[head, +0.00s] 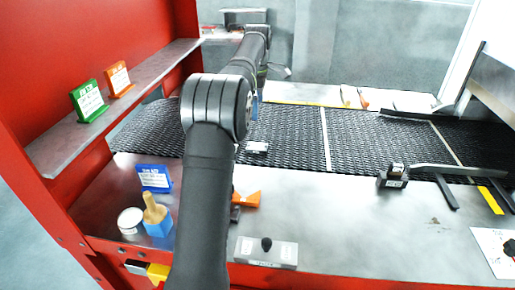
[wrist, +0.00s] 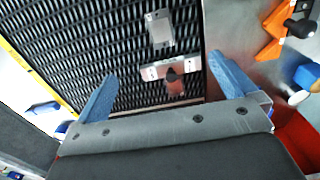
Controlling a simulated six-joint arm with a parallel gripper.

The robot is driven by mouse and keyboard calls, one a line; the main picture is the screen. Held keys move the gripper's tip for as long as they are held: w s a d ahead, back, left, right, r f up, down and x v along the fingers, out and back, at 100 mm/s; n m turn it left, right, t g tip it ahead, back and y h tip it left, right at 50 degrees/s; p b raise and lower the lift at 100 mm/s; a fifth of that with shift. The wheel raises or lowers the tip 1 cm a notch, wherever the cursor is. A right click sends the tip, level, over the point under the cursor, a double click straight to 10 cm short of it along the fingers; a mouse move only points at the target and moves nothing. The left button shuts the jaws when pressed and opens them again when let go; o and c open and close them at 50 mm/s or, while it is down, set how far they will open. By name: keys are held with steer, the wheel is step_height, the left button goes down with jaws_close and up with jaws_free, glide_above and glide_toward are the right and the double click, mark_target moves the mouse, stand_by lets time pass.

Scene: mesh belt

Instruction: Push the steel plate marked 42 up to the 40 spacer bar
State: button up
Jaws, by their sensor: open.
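A small pale steel plate (wrist: 158,28) with dark marks lies on the black mesh belt. The head view shows a small plate (head: 256,147) on the belt just right of my arm. Its number is too small to read. A pale spacer bar (wrist: 150,72) with a dark knob lies near the belt's edge in the wrist view. In the head view my arm seems to hide it. My gripper (wrist: 164,69) is open and empty, its blue fingers spread to either side of the bar. I cannot tell its height above the belt.
Another pale bar (head: 262,253) with a black knob lies on the front bench. An orange piece (head: 246,199), a blue block (head: 158,228) and a round white tin (head: 130,221) are also there. A dark block (head: 393,181) stands by the belt at right.

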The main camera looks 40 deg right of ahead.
steer(key=shift+r, duration=0.75)
